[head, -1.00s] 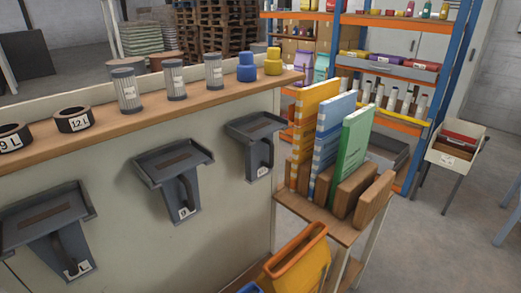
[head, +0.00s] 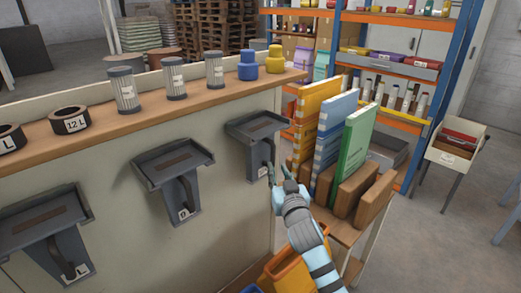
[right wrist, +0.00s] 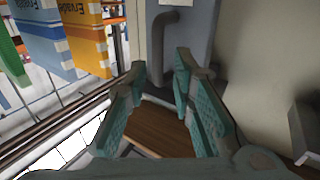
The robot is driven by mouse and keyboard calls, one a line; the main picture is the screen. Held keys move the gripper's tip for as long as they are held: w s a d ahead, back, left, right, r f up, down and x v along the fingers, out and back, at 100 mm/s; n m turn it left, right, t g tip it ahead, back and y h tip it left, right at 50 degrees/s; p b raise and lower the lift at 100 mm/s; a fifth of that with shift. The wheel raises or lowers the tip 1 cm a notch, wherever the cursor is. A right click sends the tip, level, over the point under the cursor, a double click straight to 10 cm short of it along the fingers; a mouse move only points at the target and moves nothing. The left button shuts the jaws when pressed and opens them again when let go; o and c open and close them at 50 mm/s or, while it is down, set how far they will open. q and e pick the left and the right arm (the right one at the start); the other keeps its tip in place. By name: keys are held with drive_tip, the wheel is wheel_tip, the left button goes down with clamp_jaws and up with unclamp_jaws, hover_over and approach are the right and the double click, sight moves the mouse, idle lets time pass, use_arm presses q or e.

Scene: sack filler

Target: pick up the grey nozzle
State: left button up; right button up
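I cannot tell for sure which thing is the grey nozzle. Three grey ribbed cylinders stand upright on the wooden ledge; the right one (head: 214,70) is beside a blue stepped piece (head: 247,66) and a yellow one (head: 275,60). Grey tray-topped units with looped handles hang on the wall below: a right one (head: 255,128), a middle one (head: 176,165) and a left one (head: 45,222). My right gripper (head: 279,174) is open and empty, close to the right unit's lower end. In the right wrist view its fingers (right wrist: 160,88) are apart below that unit's handle (right wrist: 178,22). My left gripper is out of view.
Upright yellow, blue and green sacks (head: 355,145) and brown blocks (head: 376,200) stand on a small wooden stand just right of my right gripper. An orange-rimmed yellow container (head: 282,268) is below. Black rings (head: 70,121) lie on the ledge's left part.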

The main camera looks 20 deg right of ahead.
sight(273, 159)
drive_tip(key=x, duration=0.8)
drive_tip(key=shift+d+f, duration=0.1)
clamp_jaws()
